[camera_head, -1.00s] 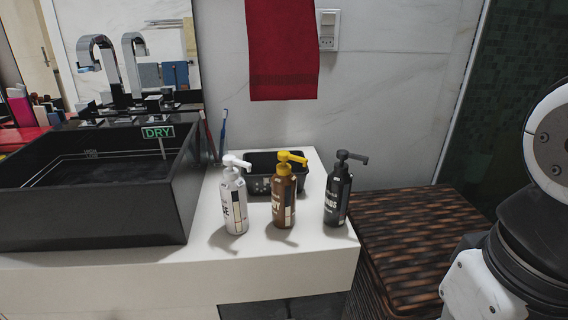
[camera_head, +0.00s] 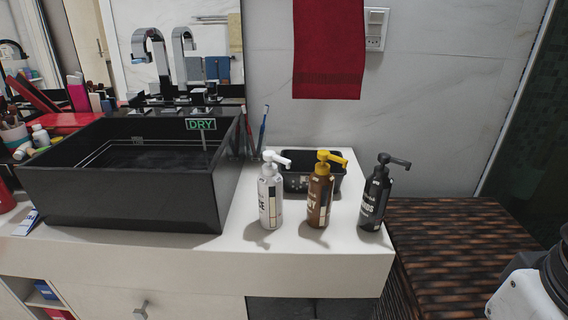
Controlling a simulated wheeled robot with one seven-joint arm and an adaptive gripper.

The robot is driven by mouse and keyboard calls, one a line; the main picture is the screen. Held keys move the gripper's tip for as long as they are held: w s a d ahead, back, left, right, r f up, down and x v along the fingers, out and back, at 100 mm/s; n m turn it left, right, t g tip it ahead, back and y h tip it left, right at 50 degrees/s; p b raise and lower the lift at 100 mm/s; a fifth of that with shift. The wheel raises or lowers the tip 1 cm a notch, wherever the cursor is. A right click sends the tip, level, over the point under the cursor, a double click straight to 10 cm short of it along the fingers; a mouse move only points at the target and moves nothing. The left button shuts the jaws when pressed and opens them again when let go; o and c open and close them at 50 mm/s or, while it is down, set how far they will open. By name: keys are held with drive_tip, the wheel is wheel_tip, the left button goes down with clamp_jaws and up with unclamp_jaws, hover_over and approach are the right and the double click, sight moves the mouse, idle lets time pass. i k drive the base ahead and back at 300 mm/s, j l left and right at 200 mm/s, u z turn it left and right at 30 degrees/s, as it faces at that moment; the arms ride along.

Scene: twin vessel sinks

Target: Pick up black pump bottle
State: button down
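The black pump bottle (camera_head: 374,200) stands upright on the white counter, near its right end. Its black pump nozzle points to the right. A brown bottle with a yellow pump (camera_head: 320,196) stands to its left, and a white pump bottle (camera_head: 270,197) stands left of that. The three are apart from each other. My gripper is not in view; only a white and black part of my arm shows at the lower right edge.
A black tray (camera_head: 298,184) sits behind the bottles. A black vessel sink (camera_head: 130,190) fills the counter's left. A dark woven hamper (camera_head: 450,235) stands right of the counter, lower down. A red towel (camera_head: 328,50) hangs on the wall behind.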

sight(375, 198)
drive_tip(key=j+u, duration=0.25)
drive_tip(key=j, duration=0.45)
drive_tip(key=i+j+u, duration=0.2)
drive_tip(key=j, duration=0.5)
drive_tip(key=k, duration=0.1)
